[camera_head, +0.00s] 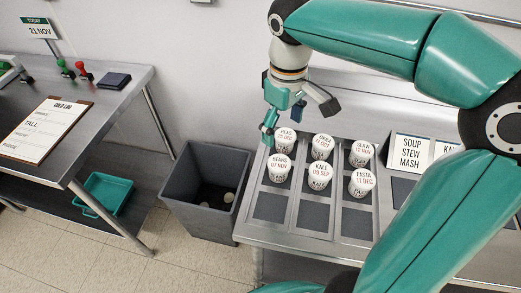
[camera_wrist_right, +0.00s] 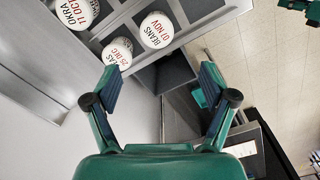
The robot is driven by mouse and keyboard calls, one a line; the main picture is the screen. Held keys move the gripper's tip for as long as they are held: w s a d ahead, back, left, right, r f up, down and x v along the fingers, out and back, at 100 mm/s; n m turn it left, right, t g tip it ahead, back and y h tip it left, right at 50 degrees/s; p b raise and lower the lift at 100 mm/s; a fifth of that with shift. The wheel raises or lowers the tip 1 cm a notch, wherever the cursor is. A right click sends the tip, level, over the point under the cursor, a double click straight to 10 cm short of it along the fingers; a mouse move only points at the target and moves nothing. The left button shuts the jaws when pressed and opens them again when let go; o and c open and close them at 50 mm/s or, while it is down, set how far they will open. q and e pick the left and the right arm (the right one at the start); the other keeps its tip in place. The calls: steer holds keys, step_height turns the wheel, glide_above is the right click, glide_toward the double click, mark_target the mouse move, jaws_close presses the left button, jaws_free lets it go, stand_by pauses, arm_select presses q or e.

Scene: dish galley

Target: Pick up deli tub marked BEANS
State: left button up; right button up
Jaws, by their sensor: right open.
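The deli tub marked BEANS (camera_head: 279,167) is a white round tub with a printed lid, reading about 07 NOV. It stands upright in the left lane of the steel rack, in front of the tub marked PEAS (camera_head: 285,140). It also shows at the top of the right wrist view (camera_wrist_right: 157,30), beyond my fingertips. My right gripper (camera_head: 298,117) is open and empty, above and behind the PEAS tub. In the right wrist view the fingers (camera_wrist_right: 160,78) are spread wide with nothing between them.
Tubs marked OKRA (camera_head: 322,147), KALE (camera_head: 320,176) and PASTA (camera_head: 361,182) stand close by in the other lanes. A grey bin (camera_head: 202,200) with small pale things inside stands left of the counter. A SOUP STEW MASH sign (camera_head: 409,152) stands to the right.

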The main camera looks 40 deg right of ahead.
mark_target(280, 163)
step_height(280, 163, down, 11)
steer(key=shift+w+d+f, duration=0.1)
steer(key=shift+f, duration=0.05)
steer(key=shift+w+d+f, duration=0.1)
steer(key=shift+d+f, duration=0.05)
steer(key=shift+f, duration=2.55)
steer(key=c, duration=1.2)
